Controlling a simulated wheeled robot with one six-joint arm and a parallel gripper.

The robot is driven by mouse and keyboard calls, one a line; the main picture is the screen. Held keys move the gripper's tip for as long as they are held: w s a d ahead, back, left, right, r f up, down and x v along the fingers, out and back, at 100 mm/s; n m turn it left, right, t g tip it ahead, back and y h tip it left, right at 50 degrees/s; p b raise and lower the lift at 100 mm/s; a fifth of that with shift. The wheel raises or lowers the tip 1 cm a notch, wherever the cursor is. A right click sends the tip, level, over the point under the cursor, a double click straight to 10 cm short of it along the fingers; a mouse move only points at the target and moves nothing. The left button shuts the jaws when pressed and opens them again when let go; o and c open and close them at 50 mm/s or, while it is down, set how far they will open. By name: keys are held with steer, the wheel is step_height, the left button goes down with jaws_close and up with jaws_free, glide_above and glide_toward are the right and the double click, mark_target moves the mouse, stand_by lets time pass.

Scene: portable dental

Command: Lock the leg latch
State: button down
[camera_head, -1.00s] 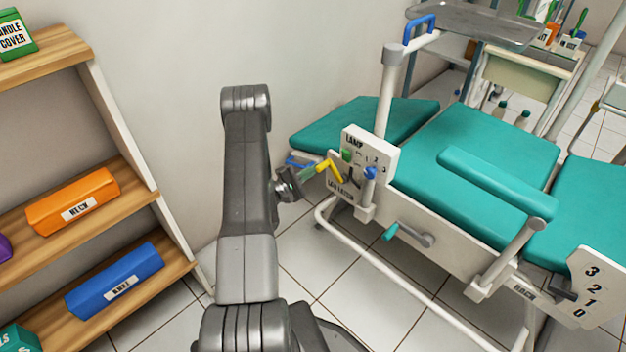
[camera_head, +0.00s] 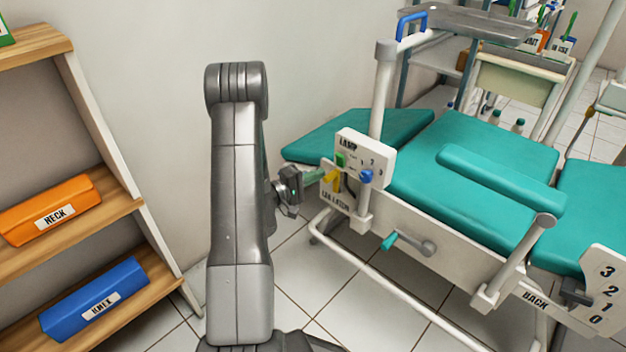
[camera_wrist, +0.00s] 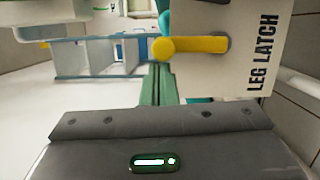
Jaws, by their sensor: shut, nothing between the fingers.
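The leg latch is a yellow handle (camera_wrist: 188,45) on a white plate (camera_wrist: 258,62) lettered LEG LATCH. In the wrist view the handle runs leftward from its pivot to a rounded end. In the head view the yellow handle (camera_head: 333,179) shows small at the chair's near end, partly behind my gripper. My gripper (camera_head: 326,172) has its green fingers shut and empty, beside the handle. In the wrist view the finger tips (camera_wrist: 157,72) lie just below the handle's rounded end. I cannot tell whether they touch it.
A lamp panel (camera_head: 364,152) with green and blue knobs sits just above the latch. A wooden shelf (camera_head: 110,218) stands left of my arm. Tiled floor is clear between.

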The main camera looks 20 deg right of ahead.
steer(key=shift+s+r, duration=0.1)
steer(key=shift+s, duration=0.05)
stand_by(0.6)
steer(key=w+a+r, duration=0.1)
steer(key=w+a, duration=0.1)
steer(key=a, duration=0.9)
steer(key=shift+a+p, duration=0.15)
steer(key=shift+p, duration=0.3)
steer(key=d+f+n+p, duration=0.2)
steer(key=d+f+p, duration=0.1)
steer(key=d, duration=0.7)
steer(key=shift+w, duration=0.45)
